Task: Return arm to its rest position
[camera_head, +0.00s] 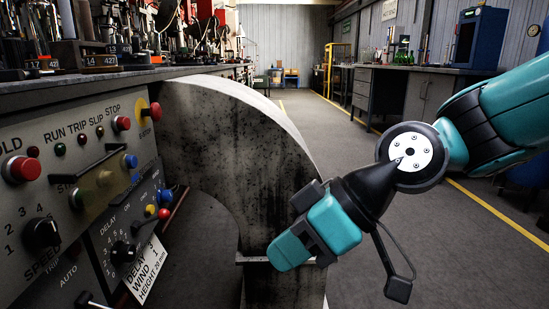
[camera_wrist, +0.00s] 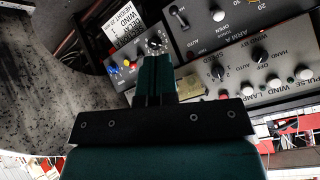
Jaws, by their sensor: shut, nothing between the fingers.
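My gripper (camera_head: 286,252) is at the end of my teal and black arm, right of centre in the head view. It points down and to the left, in front of a large speckled grey curved housing (camera_head: 225,135). In the wrist view my gripper (camera_wrist: 158,62) shows its teal fingers pressed together with nothing between them. No contact with the housing can be made out.
A control panel (camera_head: 85,170) with red, yellow and blue buttons and black knobs stands at left. It also shows in the wrist view (camera_wrist: 270,85). A workbench (camera_head: 420,90) stands at back right. The grey floor (camera_head: 400,195) is clear, with yellow lines.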

